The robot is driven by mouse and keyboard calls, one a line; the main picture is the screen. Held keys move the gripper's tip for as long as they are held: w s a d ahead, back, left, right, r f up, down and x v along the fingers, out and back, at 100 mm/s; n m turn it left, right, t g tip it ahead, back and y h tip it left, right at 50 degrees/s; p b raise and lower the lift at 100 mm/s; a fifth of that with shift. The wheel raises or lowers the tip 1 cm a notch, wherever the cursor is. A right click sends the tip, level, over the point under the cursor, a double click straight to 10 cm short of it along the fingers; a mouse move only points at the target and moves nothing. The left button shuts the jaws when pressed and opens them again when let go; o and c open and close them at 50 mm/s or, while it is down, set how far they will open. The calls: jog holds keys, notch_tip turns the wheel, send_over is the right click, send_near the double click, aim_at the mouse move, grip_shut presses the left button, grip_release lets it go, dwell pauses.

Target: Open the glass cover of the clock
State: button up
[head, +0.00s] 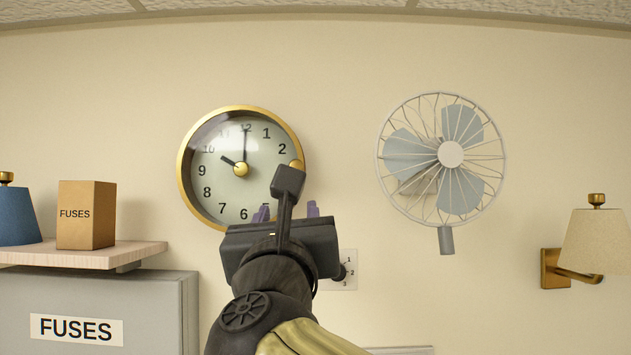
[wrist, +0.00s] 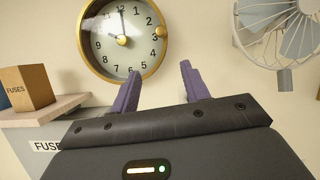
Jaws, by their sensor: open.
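The round wall clock (head: 222,185) has a gold rim and a white face, and its hands stand at ten o'clock. Its glass cover lies flat over the face and looks shut. A small gold knob (head: 297,164) sits on the right side of the rim. In the wrist view the clock (wrist: 108,52) is at the upper middle, with the knob (wrist: 160,32) on its right edge. My gripper (wrist: 160,88) is open and empty, its two purple fingers apart below the knob. In the head view my gripper (head: 287,211) covers the clock's lower right edge.
A wall fan (head: 451,154) hangs to the right of the clock. A numbered wall switch (head: 349,270) is partly behind my gripper. At left, a shelf (head: 130,252) holds a FUSES box (head: 86,215) above a grey FUSES cabinet (head: 150,300). A lamp (head: 597,240) is at far right.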

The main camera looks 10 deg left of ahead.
jog(key=shift+s+r+m+h, duration=0.4)
jog(key=shift+r+m, duration=0.15)
jog(key=shift+m, duration=0.25)
jog(key=p, duration=0.9)
send_near(296, 165)
jog(key=x, duration=0.7)
jog(key=shift+w+a+r+p, duration=0.1)
jog(key=shift+w+a+p, duration=0.1)
jog(key=shift+w+p, duration=0.3)
jog(key=shift+w, duration=0.1)
